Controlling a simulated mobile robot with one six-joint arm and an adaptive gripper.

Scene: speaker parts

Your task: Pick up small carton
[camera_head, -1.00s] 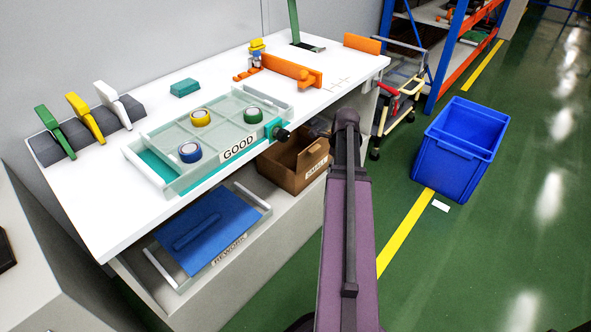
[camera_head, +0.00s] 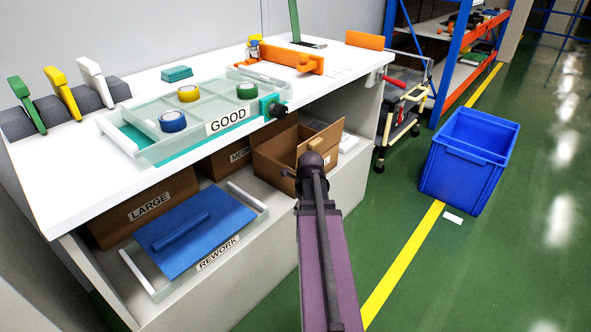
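An open brown carton (camera_head: 277,158) sits on the lower shelf of the white bench, toward its right end. It is probably the small carton, but its label is not readable now. The dark end of my arm, with my gripper (camera_head: 311,161), is at the carton's front right side and hides part of it. The fingers do not show clearly, so I cannot tell whether they are open, shut or touching the carton. Two more cartons stand under the bench: one labelled LARGE (camera_head: 142,212) and one whose label starts with MED (camera_head: 226,160).
A REWORK tray (camera_head: 262,209) with a blue panel lies on the lower shelf, left of the carton. The bench top (camera_head: 75,165) overhangs the shelf and carries a GOOD tray (camera_head: 150,153). A blue crate (camera_head: 465,165) stands on the open floor at right.

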